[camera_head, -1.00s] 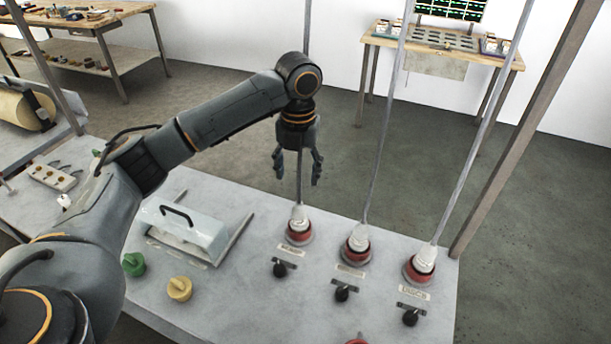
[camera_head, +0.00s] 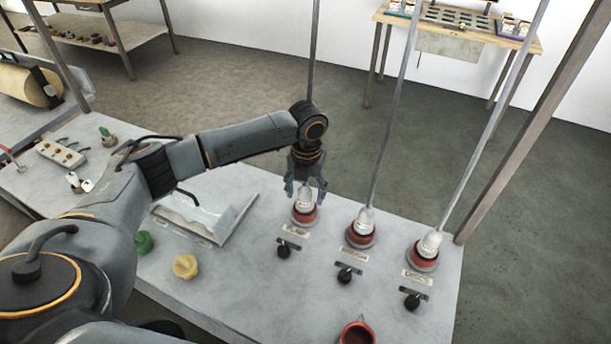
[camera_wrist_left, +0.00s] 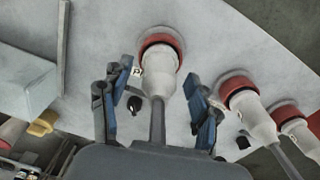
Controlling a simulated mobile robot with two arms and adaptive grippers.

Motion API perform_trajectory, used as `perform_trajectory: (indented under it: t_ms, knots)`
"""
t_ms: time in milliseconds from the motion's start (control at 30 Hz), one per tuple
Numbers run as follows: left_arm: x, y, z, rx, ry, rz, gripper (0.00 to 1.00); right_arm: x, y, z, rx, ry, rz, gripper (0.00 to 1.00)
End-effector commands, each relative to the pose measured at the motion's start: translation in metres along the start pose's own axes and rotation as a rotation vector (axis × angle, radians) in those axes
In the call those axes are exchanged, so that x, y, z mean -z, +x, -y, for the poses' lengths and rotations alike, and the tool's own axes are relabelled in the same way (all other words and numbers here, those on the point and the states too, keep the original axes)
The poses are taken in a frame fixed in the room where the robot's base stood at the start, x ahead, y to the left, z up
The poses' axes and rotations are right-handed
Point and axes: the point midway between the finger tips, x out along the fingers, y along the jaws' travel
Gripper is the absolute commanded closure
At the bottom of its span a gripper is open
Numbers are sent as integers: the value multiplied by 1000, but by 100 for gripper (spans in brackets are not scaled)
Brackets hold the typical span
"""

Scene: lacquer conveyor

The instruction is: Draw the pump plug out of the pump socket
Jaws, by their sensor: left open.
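The pump plug (camera_head: 305,197) is white with a grey cable rising from its top. It sits upright in the red pump socket (camera_head: 304,216), the leftmost of three, with a label that seems to read PUMP in front. My left gripper (camera_head: 306,190) is open just above, its fingers on either side of the plug's upper part. In the left wrist view the white plug (camera_wrist_left: 158,66) and red socket ring (camera_wrist_left: 163,39) show between and beyond the blue fingers (camera_wrist_left: 158,77), with gaps on both sides. My right gripper is not in view.
Two similar plugs (camera_head: 363,221) (camera_head: 430,243) with cables stand to the right. Black knobs (camera_head: 284,249) lie in front of the sockets. A pale hinged cover (camera_head: 205,214) and a yellow knob (camera_head: 186,266) are to the left. A metal post (camera_head: 535,120) rises at the right edge.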

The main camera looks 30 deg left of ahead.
Motion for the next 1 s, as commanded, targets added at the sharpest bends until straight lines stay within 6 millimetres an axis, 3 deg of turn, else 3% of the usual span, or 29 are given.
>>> perform_trajectory:
  t_ms: [200, 467, 767, 800, 933, 1000]
  knots:
    - [0, 13, 0, 0, 2, 0, 38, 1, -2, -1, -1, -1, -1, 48]
    - [0, 13, 0, -1, 1, 0, 40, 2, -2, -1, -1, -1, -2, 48]
    - [0, 13, 0, 0, 1, 0, 100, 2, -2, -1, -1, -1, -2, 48]
    - [0, 13, 0, 0, 1, 0, 72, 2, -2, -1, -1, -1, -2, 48]
    - [0, 13, 0, 0, 1, 1, 98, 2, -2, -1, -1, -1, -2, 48]
    - [0, 12, 0, 0, 1, 1, 100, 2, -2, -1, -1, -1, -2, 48]
